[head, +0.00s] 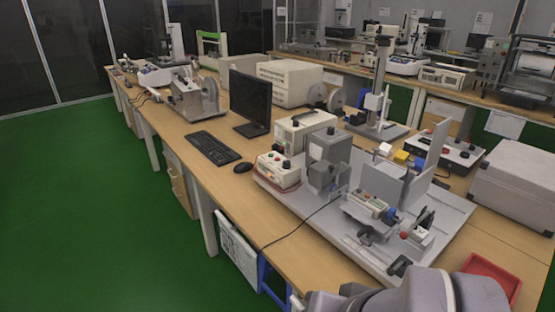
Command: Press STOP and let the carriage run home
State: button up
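A test rig on a light grey base plate (330,222) stands on the near bench. A small white control box (278,171) with red and green buttons sits at the plate's left end. Another control box (449,151) with coloured buttons stands behind the rig. Labels are too small to read, so I cannot tell which button is STOP. A pale block with small buttons (369,205) and a blue part sits mid-plate; I cannot tell whether it is the carriage. My arm shows at the bottom right, in front of the plate's near edge. My gripper is not in view.
A monitor (250,103), keyboard (213,147) and mouse (243,167) are left of the rig. A black cable hangs over the bench's front edge. The green floor (90,210) is clear at left.

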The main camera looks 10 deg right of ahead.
grip_shut()
dwell(1.4)
